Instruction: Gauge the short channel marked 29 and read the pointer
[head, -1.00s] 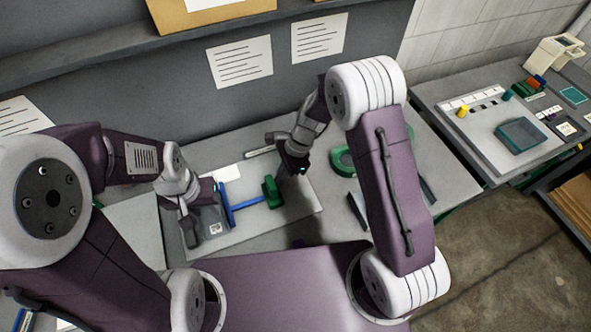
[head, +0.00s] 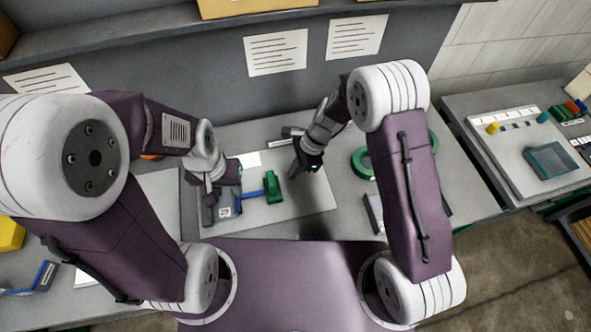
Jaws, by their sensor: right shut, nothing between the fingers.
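A green block (head: 273,186) stands on a pale board (head: 318,198) on the bench. A short blue bar (head: 252,194) runs left from it to a grey piece with a white label (head: 225,211). I cannot read any number or pointer at this size. My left gripper (head: 213,196) is over the grey piece at the left end of the blue bar and hides part of both; its jaws are not clear. My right gripper (head: 294,171) is shut and empty, just right of the green block and apart from it.
A green ring-shaped thing (head: 361,163) lies right of the board, partly behind my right arm. A dark flat piece (head: 374,212) lies nearer me. A second bench at right holds a pale tray (head: 507,165) with a teal box (head: 551,161).

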